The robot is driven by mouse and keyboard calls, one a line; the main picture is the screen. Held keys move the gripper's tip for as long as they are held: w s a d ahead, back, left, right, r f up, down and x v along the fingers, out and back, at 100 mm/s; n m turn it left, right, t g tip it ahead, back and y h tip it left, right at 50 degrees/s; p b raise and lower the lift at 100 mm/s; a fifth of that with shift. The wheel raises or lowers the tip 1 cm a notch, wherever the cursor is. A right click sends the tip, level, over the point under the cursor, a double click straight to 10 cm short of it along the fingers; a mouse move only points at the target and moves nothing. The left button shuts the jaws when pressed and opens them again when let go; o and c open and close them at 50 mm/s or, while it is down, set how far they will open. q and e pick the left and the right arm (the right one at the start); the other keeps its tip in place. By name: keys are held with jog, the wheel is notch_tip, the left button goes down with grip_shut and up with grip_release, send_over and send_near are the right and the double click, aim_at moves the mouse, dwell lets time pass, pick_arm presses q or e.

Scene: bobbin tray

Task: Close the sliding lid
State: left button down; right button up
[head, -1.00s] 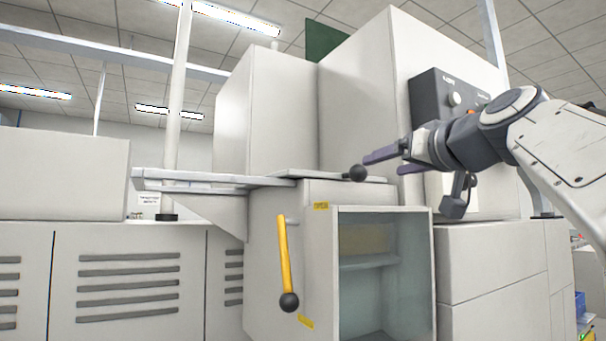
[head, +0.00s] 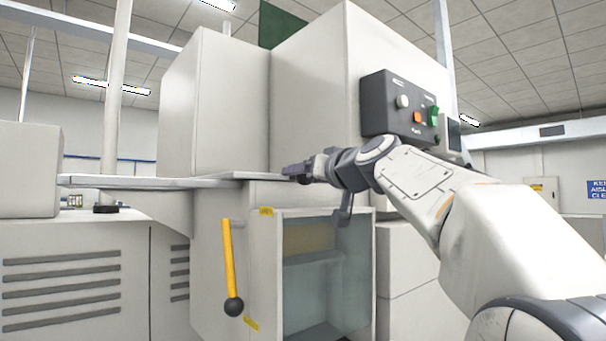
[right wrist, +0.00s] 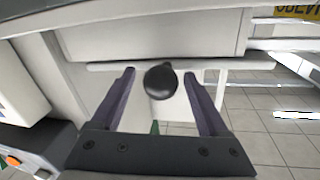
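The sliding lid (head: 250,175) is a thin pale panel lying flat on top of the white cabinet, in the head view. Its black ball knob (right wrist: 161,80) shows in the right wrist view, between the two fingers with a gap on each side. My right gripper (head: 294,172) is at the lid's right end in the head view, where it largely hides the knob. In the right wrist view its purple fingers (right wrist: 160,73) are apart and not closed on the knob. My left gripper is in neither view.
A yellow lever (head: 229,265) with a black ball end hangs on the cabinet front, left of a glazed compartment (head: 312,275). A flat ledge (head: 125,182) runs left from the lid. A dark control box (head: 400,105) sits above my right arm.

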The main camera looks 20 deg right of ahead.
grip_shut()
dwell(1.3)
